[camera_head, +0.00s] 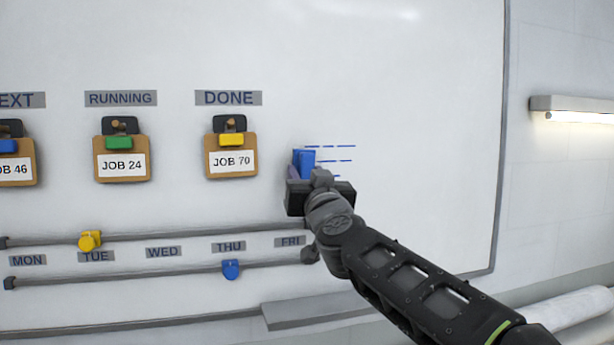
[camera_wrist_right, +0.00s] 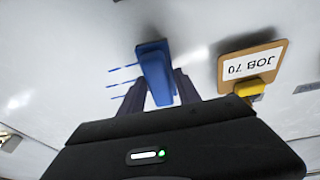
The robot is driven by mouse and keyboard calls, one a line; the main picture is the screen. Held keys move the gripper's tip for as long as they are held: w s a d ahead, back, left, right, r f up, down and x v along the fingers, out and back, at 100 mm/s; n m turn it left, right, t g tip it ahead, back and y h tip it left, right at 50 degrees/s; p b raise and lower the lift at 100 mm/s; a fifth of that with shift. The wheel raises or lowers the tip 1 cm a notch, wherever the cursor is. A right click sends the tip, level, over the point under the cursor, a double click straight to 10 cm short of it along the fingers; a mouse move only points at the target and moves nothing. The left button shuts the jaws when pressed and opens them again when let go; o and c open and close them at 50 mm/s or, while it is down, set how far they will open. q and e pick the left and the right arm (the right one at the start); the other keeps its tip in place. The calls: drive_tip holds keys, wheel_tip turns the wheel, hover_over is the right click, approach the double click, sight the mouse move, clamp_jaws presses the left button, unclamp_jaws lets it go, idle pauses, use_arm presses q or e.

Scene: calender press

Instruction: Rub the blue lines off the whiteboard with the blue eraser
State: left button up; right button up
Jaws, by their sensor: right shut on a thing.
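The whiteboard (camera_head: 420,110) fills most of the head view. Several short blue dashed lines (camera_head: 335,160) are on it, right of the DONE column; their left ends stop at the eraser. The blue eraser (camera_head: 304,160) is in my right gripper (camera_head: 303,172), at the board by the left side of the lines. In the right wrist view the eraser (camera_wrist_right: 157,75) stands between the two dark fingers, with the blue lines (camera_wrist_right: 122,77) just left of it. Whether the eraser's face touches the board is hard to tell. My left gripper is not in view.
The JOB 70 clipboard (camera_head: 231,158) hangs just left of my right gripper, with JOB 24 (camera_head: 121,157) further left. Two rails with a yellow slider (camera_head: 90,240) and a blue slider (camera_head: 231,269) run below. The board's right part is clear; a ledge (camera_head: 320,309) is beneath.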

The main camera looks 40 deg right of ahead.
drive_tip(key=shift+w+d, duration=0.25)
drive_tip(key=shift+w, duration=0.5)
drive_tip(key=shift+s+d+b, duration=0.15)
drive_tip(key=shift+s+d, duration=0.2)
drive_tip(key=shift+d, duration=0.45)
drive_tip(key=shift+s+d+b, duration=0.15)
drive_tip(key=shift+s+d, duration=0.15)
drive_tip(key=shift+d, duration=0.5)
drive_tip(key=shift+s+d+f+b, duration=0.15)
drive_tip(key=shift+d+b, duration=0.2)
drive_tip(key=shift+d, duration=0.25)
drive_tip(key=shift+s+d+r+b, duration=0.15)
drive_tip(key=shift+d+b, duration=0.15)
drive_tip(key=shift+d, duration=0.25)
drive_tip(key=shift+s+d, duration=0.15)
drive_tip(key=shift+d, duration=0.3)
drive_tip(key=shift+d, duration=0.15)
